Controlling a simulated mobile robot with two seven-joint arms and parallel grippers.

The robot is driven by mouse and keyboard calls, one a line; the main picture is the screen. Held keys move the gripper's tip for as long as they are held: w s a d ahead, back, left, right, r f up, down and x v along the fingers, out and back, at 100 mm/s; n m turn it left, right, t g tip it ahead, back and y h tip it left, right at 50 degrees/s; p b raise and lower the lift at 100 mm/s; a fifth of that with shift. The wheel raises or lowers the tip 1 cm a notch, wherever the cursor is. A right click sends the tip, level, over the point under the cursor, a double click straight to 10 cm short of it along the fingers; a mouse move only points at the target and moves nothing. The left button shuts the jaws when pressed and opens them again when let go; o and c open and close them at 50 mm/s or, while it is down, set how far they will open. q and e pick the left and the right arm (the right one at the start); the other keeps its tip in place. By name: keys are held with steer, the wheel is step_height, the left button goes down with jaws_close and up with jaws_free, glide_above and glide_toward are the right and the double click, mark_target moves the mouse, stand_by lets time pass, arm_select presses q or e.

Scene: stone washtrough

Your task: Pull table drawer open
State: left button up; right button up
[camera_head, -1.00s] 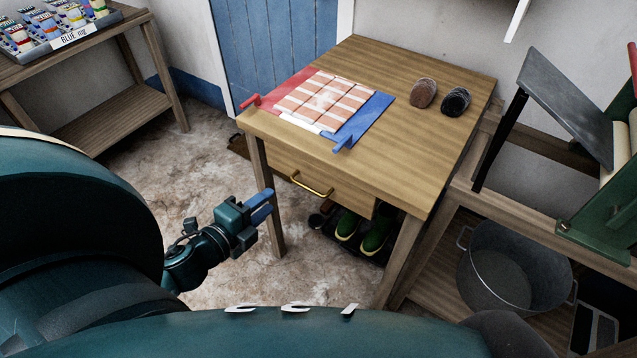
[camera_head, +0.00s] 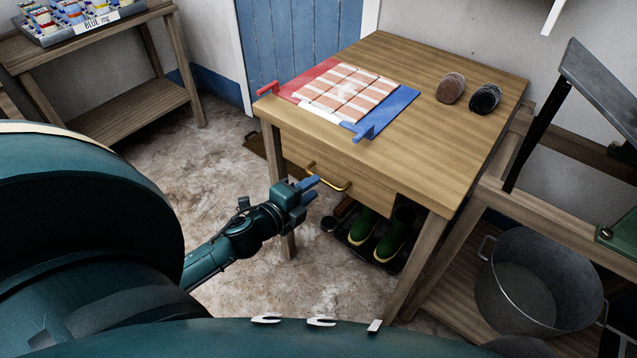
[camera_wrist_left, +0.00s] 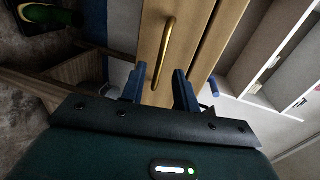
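The wooden table (camera_head: 440,150) stands in the middle with its drawer (camera_head: 368,196) set in the front, looking shut. A brass bar handle (camera_head: 331,180) is fixed on the drawer front. My left gripper (camera_head: 309,186) is just in front of the handle's left part in the head view. In the left wrist view the two blue fingers of the gripper (camera_wrist_left: 159,76) are apart, with nothing held. The brass handle (camera_wrist_left: 167,42) lies just beyond the fingertips, its near end roughly between them. Contact with it cannot be told. My right gripper is not in view.
On the tabletop are a red and blue board (camera_head: 390,108) with checked cloth and two dark rounded objects, one of them brown (camera_head: 450,89). Green boots (camera_head: 393,238) stand under the drawer. A metal tub (camera_head: 535,285) is at the right.

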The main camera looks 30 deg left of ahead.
arm_select(q)
steer(key=shift+x, duration=1.85)
steer(key=shift+c, duration=0.4)
jaws_close()
